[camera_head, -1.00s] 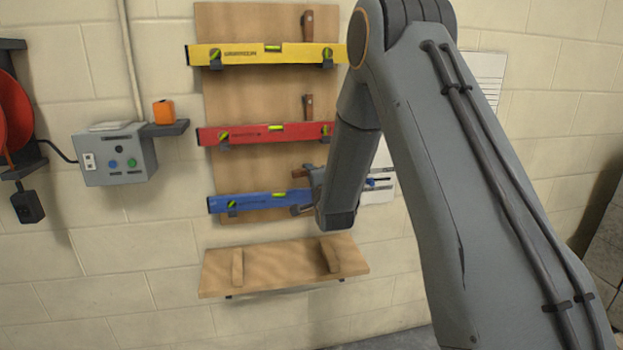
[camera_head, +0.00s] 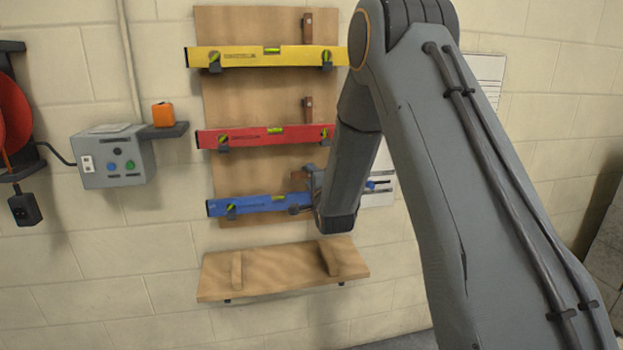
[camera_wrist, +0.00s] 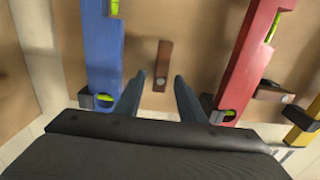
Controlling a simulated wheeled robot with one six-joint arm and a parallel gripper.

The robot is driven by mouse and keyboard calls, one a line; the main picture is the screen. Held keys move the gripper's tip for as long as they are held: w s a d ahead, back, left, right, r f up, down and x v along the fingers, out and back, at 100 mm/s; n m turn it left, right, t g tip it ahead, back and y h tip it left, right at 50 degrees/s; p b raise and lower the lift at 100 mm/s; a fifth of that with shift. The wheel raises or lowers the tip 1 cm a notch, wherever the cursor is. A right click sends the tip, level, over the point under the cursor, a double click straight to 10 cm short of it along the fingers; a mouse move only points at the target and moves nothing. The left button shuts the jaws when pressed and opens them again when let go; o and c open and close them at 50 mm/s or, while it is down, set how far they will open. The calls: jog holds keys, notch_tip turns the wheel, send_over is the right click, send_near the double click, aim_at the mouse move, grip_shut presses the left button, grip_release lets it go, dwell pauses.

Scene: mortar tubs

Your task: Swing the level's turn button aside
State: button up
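The blue level (camera_head: 260,204) lies along the lowest row of the wall board, and also shows at left in the wrist view (camera_wrist: 103,45). Its wooden turn button (camera_wrist: 163,62) lies between the blue and red levels in the wrist view. The button lies parallel to the blue level with a gap of bare board between, its screw at the near end. My gripper (camera_wrist: 160,75) is open, one finger on each side of the button's near end in the picture; contact cannot be told.
The red level (camera_head: 265,135) and yellow level (camera_head: 265,57) hang above, each with an upright turn button, the red's (camera_head: 308,108) and the yellow's (camera_head: 307,27). A wooden shelf (camera_head: 285,277) is below. A grey control box (camera_head: 115,158) is at left.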

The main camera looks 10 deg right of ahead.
jog(key=s+b, duration=0.1)
jog(key=s, duration=0.6)
jog(key=shift+s, duration=0.4)
